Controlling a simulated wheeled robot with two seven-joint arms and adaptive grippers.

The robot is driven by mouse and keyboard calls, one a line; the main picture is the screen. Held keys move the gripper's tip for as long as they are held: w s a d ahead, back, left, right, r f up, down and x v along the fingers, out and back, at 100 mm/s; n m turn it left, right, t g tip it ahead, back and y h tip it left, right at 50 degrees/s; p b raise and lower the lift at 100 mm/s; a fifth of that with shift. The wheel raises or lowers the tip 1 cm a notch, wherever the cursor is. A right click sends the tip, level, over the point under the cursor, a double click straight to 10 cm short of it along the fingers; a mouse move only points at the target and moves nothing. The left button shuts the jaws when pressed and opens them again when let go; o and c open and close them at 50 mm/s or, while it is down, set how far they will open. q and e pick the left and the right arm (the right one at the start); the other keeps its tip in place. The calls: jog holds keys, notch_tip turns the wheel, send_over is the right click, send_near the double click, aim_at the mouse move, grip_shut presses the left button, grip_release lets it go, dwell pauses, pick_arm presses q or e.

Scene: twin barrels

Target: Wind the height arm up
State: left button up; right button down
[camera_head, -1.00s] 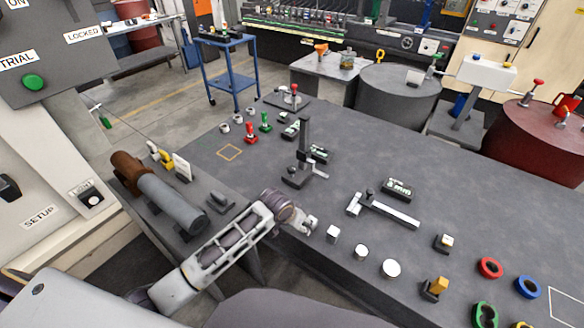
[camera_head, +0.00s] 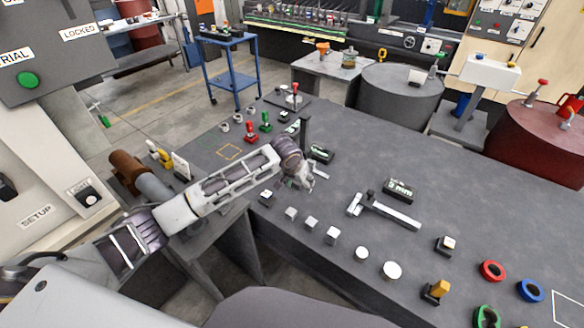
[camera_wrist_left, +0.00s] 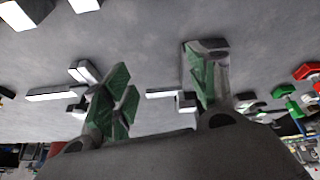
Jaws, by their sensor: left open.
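The height gauge's dark upright post (camera_head: 305,130) stands on the grey bench in the head view. Its light arm (camera_head: 320,173) juts out low on the right; its base is hidden behind my left gripper (camera_head: 302,182). My left gripper is at the near side of the gauge, open and empty; whether it touches the gauge cannot be told. In the wrist view its two green-padded fingers (camera_wrist_left: 160,85) are spread wide. A light bar (camera_wrist_left: 160,94) and dark parts, probably of the gauge, show between them. My right gripper is out of view.
A caliper-like tool (camera_head: 385,208) and a dark block (camera_head: 399,189) lie right of the gauge. Red (camera_head: 251,131) and green (camera_head: 265,122) pegs stand beyond it. Several pale blocks (camera_head: 311,223) line the near edge. The bench's middle right is fairly clear.

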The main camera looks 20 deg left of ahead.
pick_arm(q)
jog(key=w+a+r+n+y, duration=0.1)
jog(key=w+a+r+n, duration=0.1)
jog(key=w+a+r, duration=0.4)
jog(key=shift+w+a+r, duration=0.2)
jog(key=shift+a+r, duration=0.05)
jog(key=shift+r, duration=0.4)
jog(key=shift+a+x, duration=0.1)
jog(key=shift+x, duration=3.35)
jog(key=shift+a+x, duration=0.15)
jog(key=shift+x, duration=3.3)
jog(key=c, duration=1)
